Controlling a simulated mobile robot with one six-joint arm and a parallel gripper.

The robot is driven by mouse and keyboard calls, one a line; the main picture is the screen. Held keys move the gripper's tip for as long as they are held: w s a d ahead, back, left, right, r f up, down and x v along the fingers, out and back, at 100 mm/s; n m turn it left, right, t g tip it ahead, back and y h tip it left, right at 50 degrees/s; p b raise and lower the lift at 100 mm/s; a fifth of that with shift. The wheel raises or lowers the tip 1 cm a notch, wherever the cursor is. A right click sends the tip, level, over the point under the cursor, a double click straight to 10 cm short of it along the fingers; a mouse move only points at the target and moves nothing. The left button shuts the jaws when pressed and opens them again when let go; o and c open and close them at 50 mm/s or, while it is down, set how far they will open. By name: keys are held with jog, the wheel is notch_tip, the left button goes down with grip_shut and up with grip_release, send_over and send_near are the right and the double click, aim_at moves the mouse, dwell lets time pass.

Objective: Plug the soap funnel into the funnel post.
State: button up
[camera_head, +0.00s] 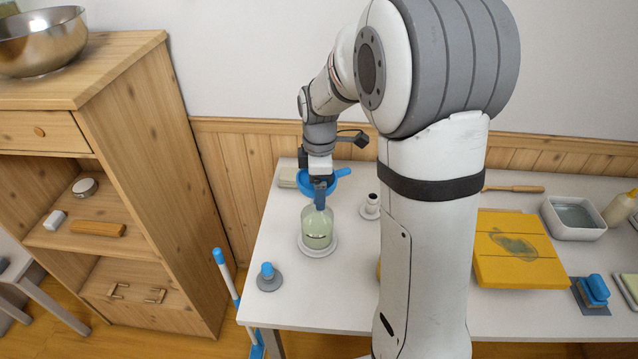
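The blue soap funnel (304,186) shows as a round bowl with a short handle pointing right. A narrow dark-blue part below it lines up with the mouth of a clear jar (317,236); I cannot tell whether it is inside. The jar holds pale green liquid and stands upright on a white round base. My gripper (320,182) points down at the funnel, over the jar. Its fingertips are not clear, so its grip cannot be told. A white post with a dark top (371,204) stands right of the jar; I cannot tell whether it is the funnel post.
A blue-topped peg on a grey disc (268,276) stands front left on the white table (300,300). A beige block (287,178) lies behind the funnel. My arm hides the table's middle.

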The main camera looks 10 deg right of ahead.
jog(key=shift+r, duration=0.2)
jog(key=shift+r+p, duration=0.75)
jog(key=shift+r, duration=0.15)
notch_tip(320, 180, up, 6)
jog(key=p, duration=0.4)
jog(key=shift+r, duration=0.15)
dwell(0.3)
